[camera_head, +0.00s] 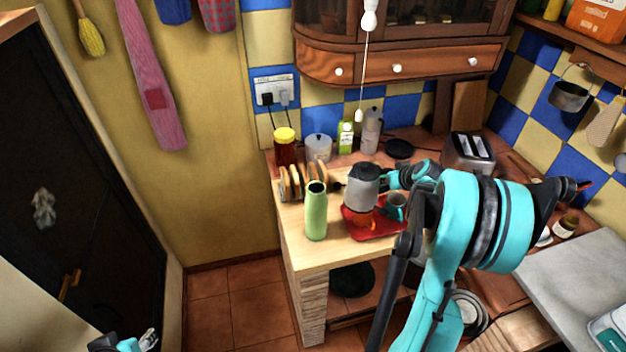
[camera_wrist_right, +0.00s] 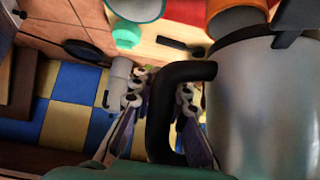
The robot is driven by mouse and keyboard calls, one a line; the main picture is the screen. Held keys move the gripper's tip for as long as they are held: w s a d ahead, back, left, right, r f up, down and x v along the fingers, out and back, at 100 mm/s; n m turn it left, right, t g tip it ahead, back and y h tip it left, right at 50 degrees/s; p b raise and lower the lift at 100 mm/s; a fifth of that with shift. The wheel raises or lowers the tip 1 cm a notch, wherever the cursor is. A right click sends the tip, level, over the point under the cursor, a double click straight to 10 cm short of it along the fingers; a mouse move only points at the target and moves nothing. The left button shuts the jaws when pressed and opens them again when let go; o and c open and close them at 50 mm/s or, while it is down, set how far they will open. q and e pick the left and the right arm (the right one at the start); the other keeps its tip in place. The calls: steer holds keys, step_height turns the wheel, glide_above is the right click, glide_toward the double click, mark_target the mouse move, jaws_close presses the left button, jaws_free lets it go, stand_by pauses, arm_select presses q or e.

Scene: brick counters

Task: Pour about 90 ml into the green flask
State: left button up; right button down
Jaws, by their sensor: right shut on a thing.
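The green flask (camera_head: 316,212) stands upright near the front left of the wooden counter. A grey metal jug (camera_head: 362,186) with a dark lid is just right of it, over the red tray (camera_head: 376,232); it looks about upright. My right gripper (camera_head: 388,181) is shut on the jug's black handle, which shows between its fingers in the right wrist view (camera_wrist_right: 160,110). The jug's silver body (camera_wrist_right: 262,105) fills the right of that view. Its contents are hidden. My left gripper (camera_head: 147,340) is at the bottom left edge, far from the counter, small and partly cut off.
On the tray are an orange cup (camera_head: 362,220), partly hidden by the jug, and a teal mug (camera_head: 396,207). A toast rack (camera_head: 291,184) stands close behind the flask. A red jar (camera_head: 286,150), white pot (camera_head: 319,148), moka pot (camera_head: 371,131) and toaster (camera_head: 467,152) stand farther back.

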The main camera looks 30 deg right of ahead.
step_height(320, 180, up, 16)
steer(key=n+h+p, duration=0.5)
steer(key=h+p, duration=0.3)
steer(key=p, duration=0.1)
glide_above(370, 164)
steer(key=shift+w+d+g, duration=0.15)
steer(key=shift+g, duration=0.15)
steer(key=shift+h, duration=0.3)
steer(key=shift+w+a+r+n+h+p, duration=0.1)
steer(key=shift+a+r+n+h+p, duration=0.15)
steer(key=shift+r, duration=0.3)
steer(key=shift+w+a+r+n+h+p, duration=0.15)
steer(key=shift+a+r+n+h, duration=0.15)
steer(key=shift+r, duration=0.2)
stand_by(0.5)
steer(key=shift+w+a+r+n+h, duration=0.1)
steer(key=shift+a+r+n+h, duration=0.5)
steer(key=shift+a+r, duration=0.45)
stand_by(2.2)
steer(key=shift+d, duration=0.1)
